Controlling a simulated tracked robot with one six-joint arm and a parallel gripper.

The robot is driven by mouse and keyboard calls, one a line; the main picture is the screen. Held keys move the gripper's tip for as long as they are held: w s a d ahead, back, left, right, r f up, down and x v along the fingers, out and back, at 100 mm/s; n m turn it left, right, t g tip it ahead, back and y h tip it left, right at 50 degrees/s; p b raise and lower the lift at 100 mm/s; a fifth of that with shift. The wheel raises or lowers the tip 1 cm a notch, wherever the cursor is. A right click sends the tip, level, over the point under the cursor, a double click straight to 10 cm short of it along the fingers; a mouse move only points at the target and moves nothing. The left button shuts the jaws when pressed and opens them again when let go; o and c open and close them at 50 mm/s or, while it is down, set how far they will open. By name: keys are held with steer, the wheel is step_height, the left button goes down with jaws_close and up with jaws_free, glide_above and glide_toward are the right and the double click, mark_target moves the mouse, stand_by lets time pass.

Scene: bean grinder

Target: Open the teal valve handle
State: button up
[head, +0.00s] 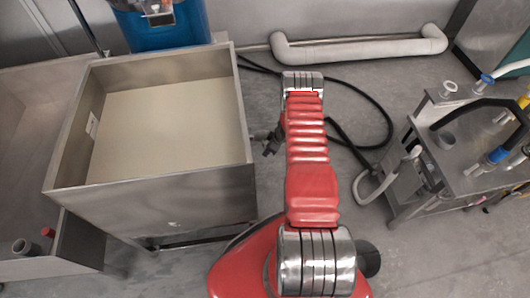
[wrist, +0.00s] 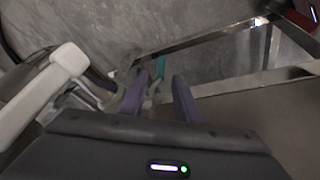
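The teal valve handle (wrist: 160,67) shows in the wrist view as a narrow upright strip, just beyond the gap between my fingertips. A grey fitting lies below it, partly between the fingers. My gripper (wrist: 157,84) has its two purple fingers apart, with nothing clearly held. Whether a finger touches the handle or fitting, I cannot tell. In the head view a dark part of my gripper (head: 270,142) shows left of my red arm, beside the right wall of the steel tank. I cannot make out the teal handle in that view.
The open steel tank (head: 245,130) holds beige material and stands left of my arm. A black hose (head: 375,100) curves over the floor to the right. A steel cart (head: 455,150) with pipes is at the right. A pale pipe (wrist: 68,60) is close at left.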

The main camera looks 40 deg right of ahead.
steer(key=shift+x, duration=2.05)
steer(key=shift+c, duration=0.3)
jaws_close()
